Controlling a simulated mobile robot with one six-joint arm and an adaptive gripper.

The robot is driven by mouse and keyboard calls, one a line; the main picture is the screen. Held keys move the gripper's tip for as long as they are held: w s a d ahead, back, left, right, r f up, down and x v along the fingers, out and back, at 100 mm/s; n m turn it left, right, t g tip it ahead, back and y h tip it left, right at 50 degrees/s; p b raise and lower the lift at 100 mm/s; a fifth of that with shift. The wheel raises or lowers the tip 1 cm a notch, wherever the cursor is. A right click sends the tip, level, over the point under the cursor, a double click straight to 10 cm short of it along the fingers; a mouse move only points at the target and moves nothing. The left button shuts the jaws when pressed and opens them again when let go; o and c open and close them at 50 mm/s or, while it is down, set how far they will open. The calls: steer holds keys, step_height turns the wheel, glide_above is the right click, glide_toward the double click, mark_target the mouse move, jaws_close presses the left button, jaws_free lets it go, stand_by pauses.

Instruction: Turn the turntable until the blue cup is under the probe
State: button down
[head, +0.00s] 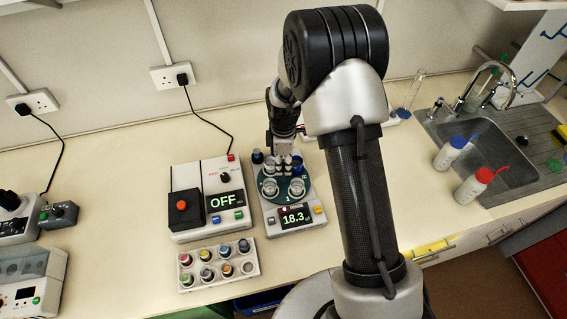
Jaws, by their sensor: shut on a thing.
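The turntable (283,190) is a dark teal disc on a pale device with a display reading 18.3. Clear cups (296,187) stand on its near side, and one stands at its left edge. A small dark blue piece (257,157) shows at the far left of the disc; I cannot tell whether it is the blue cup. My gripper (286,163) reaches down over the far part of the disc and is shut on a part of the turntable. The exact grip point is hard to make out. I cannot pick out the probe; my arm hides part of that area.
A white box (210,172) with a red button and an OFF display stands left of the turntable. A rack (218,285) of coloured-cap vials lies in front. Wash bottles (473,187) and a sink (520,150) are at the right.

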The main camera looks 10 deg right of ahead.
steer(key=shift+n+b, duration=0.35)
steer(key=shift+n, duration=5.55)
steer(key=c, duration=1.3)
jaws_free()
steer(key=shift+c, duration=0.2)
steer(key=shift+r, duration=0.1)
step_height(320, 180, up, 12)
